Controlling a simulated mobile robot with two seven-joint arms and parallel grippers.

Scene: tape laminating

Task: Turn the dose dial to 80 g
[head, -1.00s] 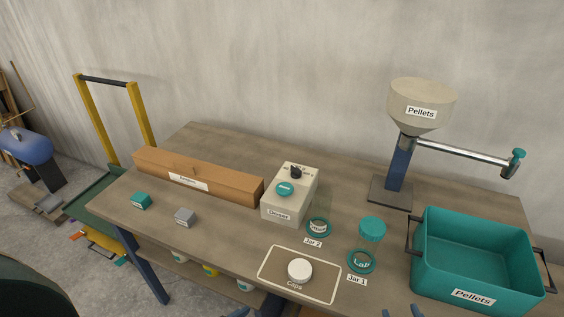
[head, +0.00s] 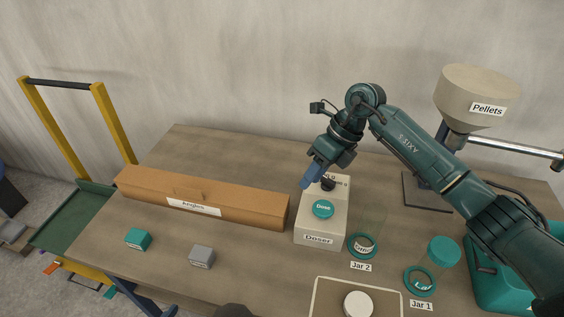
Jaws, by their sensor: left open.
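The doser (head: 320,226) is a beige box on the table with a teal dose button (head: 323,209) on its sloping face. Its dark dose dial (head: 328,184) sits near the top, with small scale marks around it that are partly covered and too small to read. My right gripper (head: 312,177) comes in from the right, with blue fingers pointing down just beside the dial's left side. I cannot tell whether they touch it or how far apart they are. My left gripper's fingers do not show; only a dark rounded part appears at the bottom edge.
A brown Angles box (head: 225,201) lies left of the doser. Jar 2 (head: 362,246) and Jar 1 (head: 420,281) stand to its right, near a teal lid (head: 444,251). The caps tray (head: 319,297) is in front. The pellet hopper (head: 476,97) stands behind my right arm.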

